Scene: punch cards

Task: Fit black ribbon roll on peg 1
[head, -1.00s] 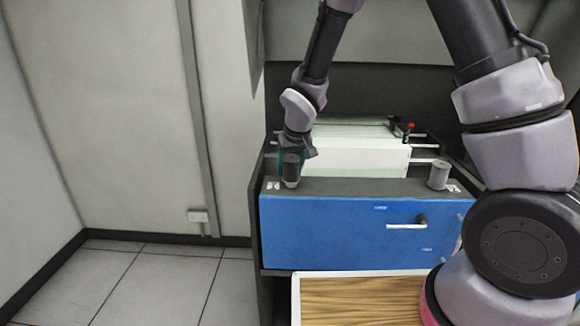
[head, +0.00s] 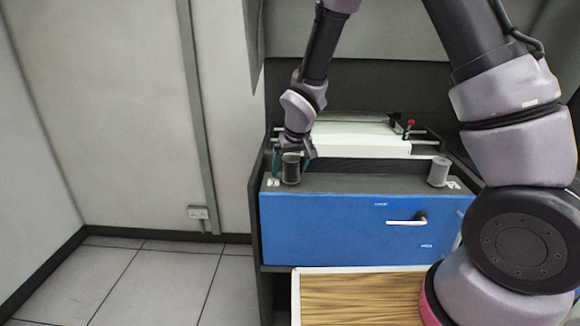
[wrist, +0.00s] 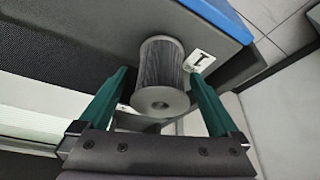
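The black ribbon roll (head: 291,168) stands upright at the left end of the dark ledge on top of the blue-fronted unit. In the wrist view the dark roll (wrist: 160,72) has a grey end flange with a small centre hole facing me. A white label marked "I" (wrist: 199,61) lies beside its base. The peg itself is hidden by the roll. My gripper (wrist: 160,75) has its two green fingers spread on either side of the roll, with a visible gap at each side. In the head view my gripper (head: 292,158) is around the roll from above and behind.
A second grey roll (head: 438,172) stands at the ledge's right end. Behind the ledge is a white panel (head: 360,143) with metal rods and a red knob (head: 411,123). The blue front (head: 340,230) has a white handle, above a wood-grained tray (head: 360,296).

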